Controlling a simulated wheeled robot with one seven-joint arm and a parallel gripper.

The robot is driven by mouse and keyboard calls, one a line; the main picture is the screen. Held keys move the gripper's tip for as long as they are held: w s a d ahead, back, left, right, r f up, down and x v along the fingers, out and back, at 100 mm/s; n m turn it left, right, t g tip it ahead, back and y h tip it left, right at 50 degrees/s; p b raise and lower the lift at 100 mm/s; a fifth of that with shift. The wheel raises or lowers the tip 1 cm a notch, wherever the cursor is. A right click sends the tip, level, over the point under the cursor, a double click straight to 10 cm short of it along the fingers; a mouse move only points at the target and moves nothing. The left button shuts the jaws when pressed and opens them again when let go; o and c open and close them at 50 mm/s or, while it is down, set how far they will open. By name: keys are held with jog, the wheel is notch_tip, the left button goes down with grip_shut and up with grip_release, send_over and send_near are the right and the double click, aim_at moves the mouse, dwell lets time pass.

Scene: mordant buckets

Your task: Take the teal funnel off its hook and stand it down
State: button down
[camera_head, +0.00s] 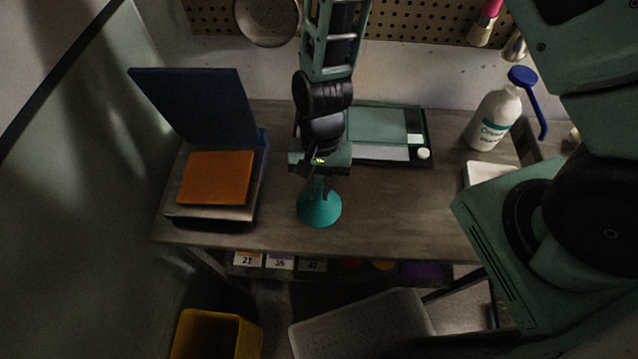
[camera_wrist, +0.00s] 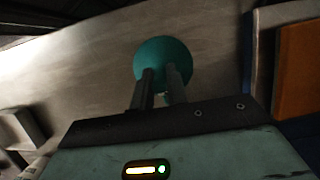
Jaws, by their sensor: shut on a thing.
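The teal funnel (camera_head: 320,209) is at the front middle of the wooden table (camera_head: 390,205), its wide mouth turned down. My gripper (camera_head: 319,187) is above it with its fingers closed on the funnel's upper part. In the wrist view the funnel (camera_wrist: 163,60) shows beyond the two fingertips of my gripper (camera_wrist: 160,78), wide end away from me. The fingers hide the funnel's narrow end. I cannot tell whether the rim touches the table or hangs just above it.
An orange pad (camera_head: 215,178) lies on a scale-like box at left, before an upright dark blue panel (camera_head: 195,105). A green-framed tray (camera_head: 385,130) lies behind my gripper. A white bottle (camera_head: 494,118) stands at back right. A yellow bin (camera_head: 215,335) is below.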

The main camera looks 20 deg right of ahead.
jog(key=c, duration=1.3)
grip_release()
jog(key=shift+w+r, duration=0.1)
jog(key=b+v, duration=0.2)
jog(key=v, duration=1.5)
jog(key=shift+b, duration=0.3)
jog(key=shift+r, duration=0.1)
